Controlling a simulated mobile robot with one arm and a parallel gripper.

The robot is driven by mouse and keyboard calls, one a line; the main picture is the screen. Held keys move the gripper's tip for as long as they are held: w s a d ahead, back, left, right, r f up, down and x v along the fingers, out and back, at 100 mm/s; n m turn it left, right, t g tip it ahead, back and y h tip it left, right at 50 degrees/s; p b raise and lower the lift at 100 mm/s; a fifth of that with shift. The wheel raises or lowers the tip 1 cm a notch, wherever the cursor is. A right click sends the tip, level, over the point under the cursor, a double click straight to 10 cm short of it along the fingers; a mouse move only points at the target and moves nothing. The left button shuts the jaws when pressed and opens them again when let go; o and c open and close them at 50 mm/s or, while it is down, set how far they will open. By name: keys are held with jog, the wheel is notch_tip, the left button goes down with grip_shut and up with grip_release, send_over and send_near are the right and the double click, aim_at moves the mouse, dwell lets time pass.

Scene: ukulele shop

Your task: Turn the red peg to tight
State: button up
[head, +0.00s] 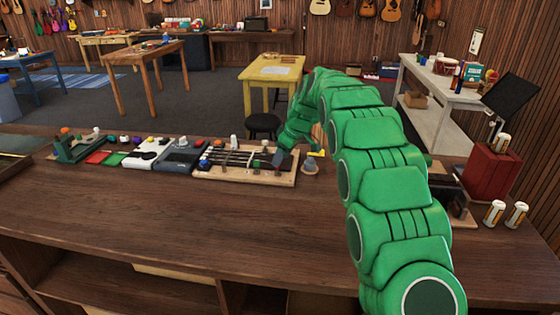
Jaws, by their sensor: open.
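On the wooden counter lies a tan board (225,178) with dark strings or strips and several small coloured pegs and knobs. A white knob (234,142) stands at its back edge and a dark green one (256,164) near its right end. A small dark reddish piece shows at the right end, close under my gripper; I cannot tell for sure whether it is the red peg or how far it is turned. My gripper (281,158) is at the board's right end, pointing down, its jaws open. Its fingertips are small and dark here, and contact cannot be told.
A grey knob-like piece (310,167) stands just right of the board. Left of the board are a grey device (180,158), a white device (147,154) and a green rack (80,148). A red box (493,172) and white-and-orange canisters (516,215) stand at the right. The counter's front is clear.

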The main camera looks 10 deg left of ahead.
jog(key=v, duration=0.5)
jog(key=s+d+r+m+h, duration=0.1)
jog(key=s+d+r+m, duration=0.15)
jog(key=s+d, duration=0.5)
jog(key=s+d+r+m+g+h, duration=0.1)
jog(key=s+d+m, duration=0.25)
jog(key=s, duration=0.75)
jog(key=s+d+r+m+h, duration=0.1)
jog(key=s+d+r+m, duration=0.1)
jog(key=s+d, duration=0.55)
jog(key=s+d+f+m, duration=0.2)
jog(key=s, duration=0.8)
jog(key=s+d+f+m+g, duration=0.1)
jog(key=s+d+f+m, duration=0.1)
jog(key=s, duration=0.9)
jog(key=s+d+f+m+g+h, duration=0.1)
jog(key=s+d+f, duration=0.1)
jog(key=s, duration=0.9)
jog(key=shift+d+m, duration=0.4)
jog(key=shift+d, duration=0.15)
